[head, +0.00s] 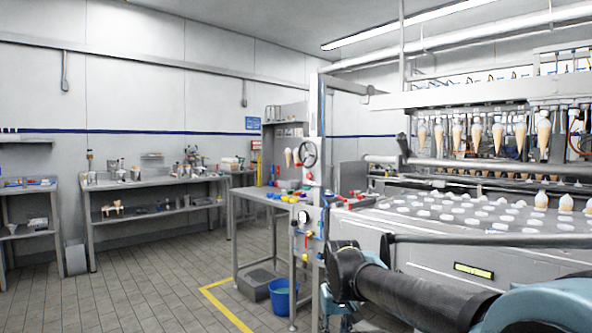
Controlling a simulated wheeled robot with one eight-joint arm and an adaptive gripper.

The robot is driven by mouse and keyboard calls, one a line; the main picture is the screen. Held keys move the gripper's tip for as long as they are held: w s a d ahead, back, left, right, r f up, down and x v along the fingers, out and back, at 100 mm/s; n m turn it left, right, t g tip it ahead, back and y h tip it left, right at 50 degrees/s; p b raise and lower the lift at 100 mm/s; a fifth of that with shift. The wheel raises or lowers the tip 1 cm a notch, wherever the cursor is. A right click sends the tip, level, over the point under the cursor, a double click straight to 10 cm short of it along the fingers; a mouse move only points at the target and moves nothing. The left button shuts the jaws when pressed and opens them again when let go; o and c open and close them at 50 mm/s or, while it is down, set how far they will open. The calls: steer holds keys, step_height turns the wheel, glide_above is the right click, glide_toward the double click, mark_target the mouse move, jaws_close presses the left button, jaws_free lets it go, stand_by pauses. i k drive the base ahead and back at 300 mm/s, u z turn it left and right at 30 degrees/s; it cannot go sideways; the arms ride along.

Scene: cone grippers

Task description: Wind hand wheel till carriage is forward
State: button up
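The hand wheel (308,154) is a dark-rimmed spoked wheel high on the grey upright post at the left end of the cone machine. The carriage appears to be the pale overhead beam (470,97) across the machine, with a row of cone grippers below it. Several wafer cones (498,135) hang there, point down. My black and teal arm fills the lower right foreground, in front of the machine and below the wheel. My gripper cannot be made out, and nothing is seen touching the wheel.
The machine's bed (440,217) carries rows of white pieces and a few topped cones. A gauge and coloured valves sit on the post. A steel table (250,193), blue bucket (284,297) and grey box (258,284) stand left of it. The tiled floor further left is clear.

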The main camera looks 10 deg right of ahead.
mark_target(307, 154)
steer(key=i, duration=1)
